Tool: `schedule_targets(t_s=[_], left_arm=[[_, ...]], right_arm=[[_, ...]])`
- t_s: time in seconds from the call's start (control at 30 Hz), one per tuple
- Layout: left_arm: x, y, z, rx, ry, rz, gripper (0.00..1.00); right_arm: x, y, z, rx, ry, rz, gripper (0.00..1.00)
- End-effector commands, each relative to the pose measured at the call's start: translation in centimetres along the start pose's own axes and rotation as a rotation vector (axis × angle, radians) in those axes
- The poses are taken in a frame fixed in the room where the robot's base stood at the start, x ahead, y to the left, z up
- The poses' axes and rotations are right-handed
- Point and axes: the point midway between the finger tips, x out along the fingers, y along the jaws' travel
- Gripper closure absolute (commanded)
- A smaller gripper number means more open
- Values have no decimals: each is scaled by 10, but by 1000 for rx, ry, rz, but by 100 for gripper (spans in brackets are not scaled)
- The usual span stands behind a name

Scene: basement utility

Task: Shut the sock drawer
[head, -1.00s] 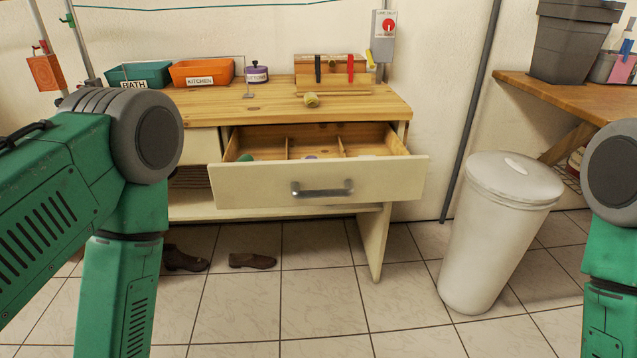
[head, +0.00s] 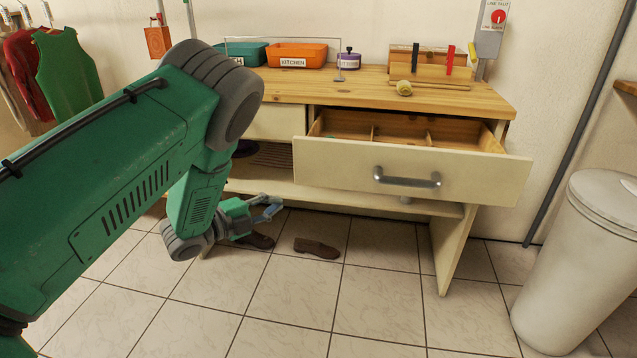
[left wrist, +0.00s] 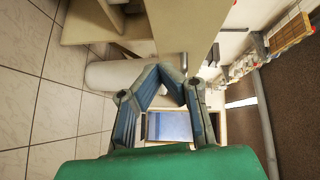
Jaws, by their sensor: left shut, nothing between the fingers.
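The sock drawer (head: 410,165) is a cream-fronted wooden drawer with a grey bar handle (head: 407,178). It stands pulled out of the right side of the wooden-topped workbench (head: 440,98). Its open top shows wooden dividers; the bottom is mostly hidden by the front. My left gripper (head: 268,208) is shut and empty, lower and to the left of the drawer front, apart from it. In the left wrist view its fingers (left wrist: 172,72) meet with nothing between them, and a pale panel edge stands close above them. My right gripper is not in view.
A white lidded bin (head: 580,260) stands on the right. Two brown shoes lie on the tiles under the bench, one (head: 316,248) near the middle. An orange KITCHEN bin (head: 297,55) and a purple-labelled jar (head: 349,60) stand on top. Tiled floor in front is clear.

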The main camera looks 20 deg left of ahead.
Motion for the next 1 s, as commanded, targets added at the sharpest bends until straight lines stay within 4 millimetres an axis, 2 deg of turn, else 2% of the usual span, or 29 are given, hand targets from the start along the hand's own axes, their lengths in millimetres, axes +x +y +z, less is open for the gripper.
schedule_targets(t_s=[0.1, 0.27, 0.7, 1.0], left_arm=[[6, -22, -1, 132, 88, -68, 100], [18, -28, -4, 163, 109, -85, 100], [105, -33, -14, 158, 106, -84, 100], [132, -38, 9, 156, 102, -81, 100]], right_arm=[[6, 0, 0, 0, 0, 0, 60], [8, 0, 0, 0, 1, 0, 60], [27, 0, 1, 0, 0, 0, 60], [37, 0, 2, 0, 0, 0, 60]])
